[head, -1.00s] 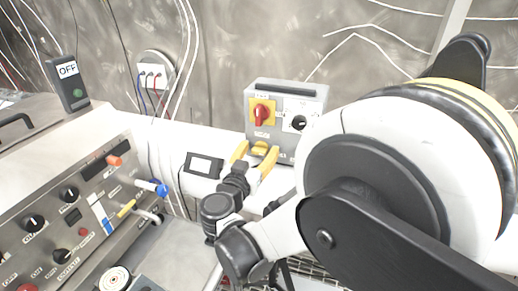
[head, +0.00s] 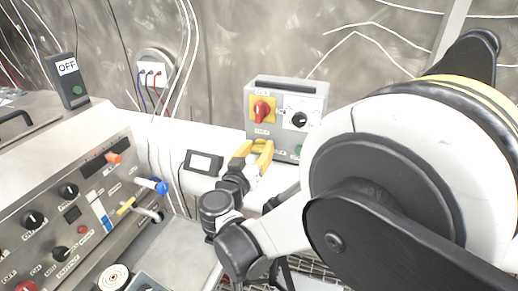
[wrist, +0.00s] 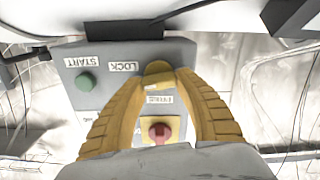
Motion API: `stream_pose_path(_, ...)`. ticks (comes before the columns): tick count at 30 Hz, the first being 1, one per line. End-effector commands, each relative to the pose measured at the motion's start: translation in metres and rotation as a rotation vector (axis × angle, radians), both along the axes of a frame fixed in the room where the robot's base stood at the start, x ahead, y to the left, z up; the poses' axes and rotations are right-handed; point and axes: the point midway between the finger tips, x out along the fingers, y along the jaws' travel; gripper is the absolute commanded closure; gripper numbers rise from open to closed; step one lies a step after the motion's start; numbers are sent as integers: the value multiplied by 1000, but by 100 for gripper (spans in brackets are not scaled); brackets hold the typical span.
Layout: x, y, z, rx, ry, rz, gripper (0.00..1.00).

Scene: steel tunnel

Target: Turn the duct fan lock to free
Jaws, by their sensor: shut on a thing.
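The grey control box (head: 287,97) stands on the white ledge against the steel wall. Its yellow lock piece (wrist: 158,73) sits beside a label reading LOCK in the wrist view. My gripper (wrist: 162,76) has yellow ribbed fingers, and its tips are shut on the lock piece from both sides. In the head view my gripper (head: 259,148) is at the box's lower front and hides the lock piece. A red rotary switch on a yellow plate (head: 262,109) sits above the fingers; it also shows between them in the wrist view (wrist: 159,132).
The box also carries a black knob (head: 300,119) and a green START button (wrist: 86,82). A small display unit (head: 203,163) lies left of my gripper. A sloped control panel (head: 75,215) fills the left. An OFF-labelled box (head: 72,85) stands at the back left.

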Motion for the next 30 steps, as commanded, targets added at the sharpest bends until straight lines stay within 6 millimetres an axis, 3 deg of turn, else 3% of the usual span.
stream_pose_path(30,2,4,-4,-897,324,-1,92)
